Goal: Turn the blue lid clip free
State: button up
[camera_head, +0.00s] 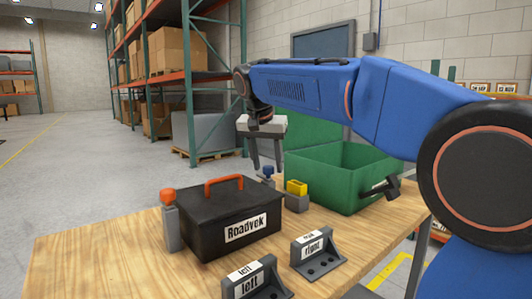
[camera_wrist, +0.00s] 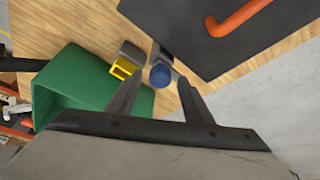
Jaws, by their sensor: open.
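The blue lid clip (camera_head: 267,171) has a round blue knob and stands at the back right edge of a black box (camera_head: 228,222) labelled Roadvok. In the wrist view the blue clip (camera_wrist: 160,75) appears between my two fingers, beside the black lid (camera_wrist: 210,45). My gripper (camera_head: 268,164) is open and points down at the clip; it also shows in the wrist view (camera_wrist: 160,80). I see a gap between each finger and the knob. I cannot tell exactly how far the fingertips are above it.
An orange clip (camera_head: 168,196) stands at the box's left side, and an orange handle (camera_head: 223,182) rises from the lid. A yellow-topped grey block (camera_head: 296,188) and a green crate (camera_head: 348,188) are close on the right. Brackets labelled left (camera_head: 252,282) and right (camera_head: 316,252) stand in front.

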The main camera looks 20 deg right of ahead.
jog(key=v, duration=1.7)
jog(key=shift+s+r, duration=0.1)
jog(key=shift+r, duration=0.05)
